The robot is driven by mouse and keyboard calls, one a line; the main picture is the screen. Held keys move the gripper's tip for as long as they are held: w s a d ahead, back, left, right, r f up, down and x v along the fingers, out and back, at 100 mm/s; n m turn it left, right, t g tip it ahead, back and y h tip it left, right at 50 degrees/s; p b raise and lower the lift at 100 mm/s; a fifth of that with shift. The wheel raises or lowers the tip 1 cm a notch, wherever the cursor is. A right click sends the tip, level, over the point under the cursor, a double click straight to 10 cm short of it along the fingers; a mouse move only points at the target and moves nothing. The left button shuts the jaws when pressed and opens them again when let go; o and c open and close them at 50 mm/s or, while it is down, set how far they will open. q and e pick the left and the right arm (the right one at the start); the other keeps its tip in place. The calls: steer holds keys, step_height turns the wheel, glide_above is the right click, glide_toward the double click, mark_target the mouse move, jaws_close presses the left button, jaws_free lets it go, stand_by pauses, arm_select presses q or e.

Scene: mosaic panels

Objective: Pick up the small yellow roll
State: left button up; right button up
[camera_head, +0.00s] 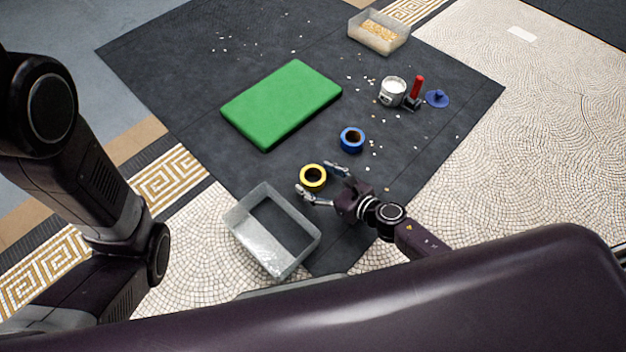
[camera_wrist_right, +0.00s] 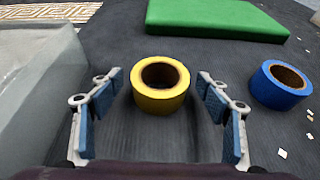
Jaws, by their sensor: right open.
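The small yellow roll (camera_head: 313,177) lies flat on the dark mat, hole facing up. In the right wrist view the yellow roll (camera_wrist_right: 161,86) sits centred ahead, between the fingertips or just beyond them. My right gripper (camera_head: 318,183) is open, its two fingers on either side of the roll. In the right wrist view my right gripper (camera_wrist_right: 160,100) shows blue pads with gaps to the roll on both sides. My left arm comes in at the left of the head view, but its gripper is not in view.
A blue roll (camera_head: 352,139) lies beyond the yellow one. A clear empty bin (camera_head: 237,216) stands close by at left. A green pad (camera_head: 282,103), a white tin (camera_head: 392,91), a red-handled tool (camera_head: 416,88), a blue knob-like piece (camera_head: 437,98) and a tray (camera_head: 354,31) lie farther off.

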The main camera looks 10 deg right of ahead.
steer(key=shift+x, duration=0.9)
steer(key=shift+c, duration=0.3)
steer(key=c, duration=1.2)
